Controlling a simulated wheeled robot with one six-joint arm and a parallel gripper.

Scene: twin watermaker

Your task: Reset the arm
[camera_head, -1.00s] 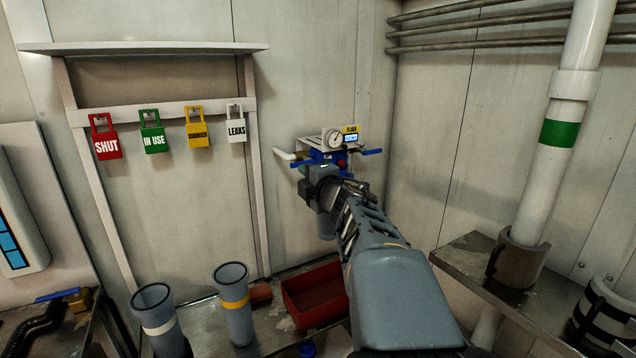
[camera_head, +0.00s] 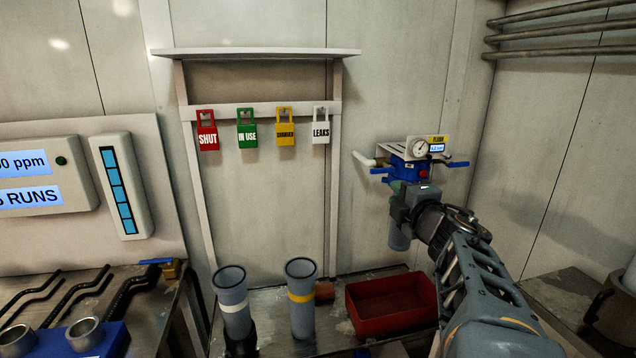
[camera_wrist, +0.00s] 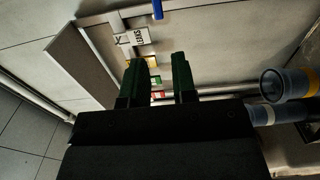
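My arm reaches in from the lower right in the head view. My gripper (camera_head: 408,205) is in front of the blue valve unit (camera_head: 408,165) with its round gauge, overlapping its lower part; I cannot tell from this view whether they touch. In the wrist view my gripper (camera_wrist: 157,72) has its two dark green fingers apart with nothing held between them.
A rack (camera_head: 255,52) carries red, green, yellow and white tags. Two grey cylinders, one white-banded (camera_head: 233,308) and one yellow-banded (camera_head: 301,300), stand beside a red tray (camera_head: 392,303). Display panels (camera_head: 45,180) and a pipe-laden bench are at left. The wall between rack and valve is clear.

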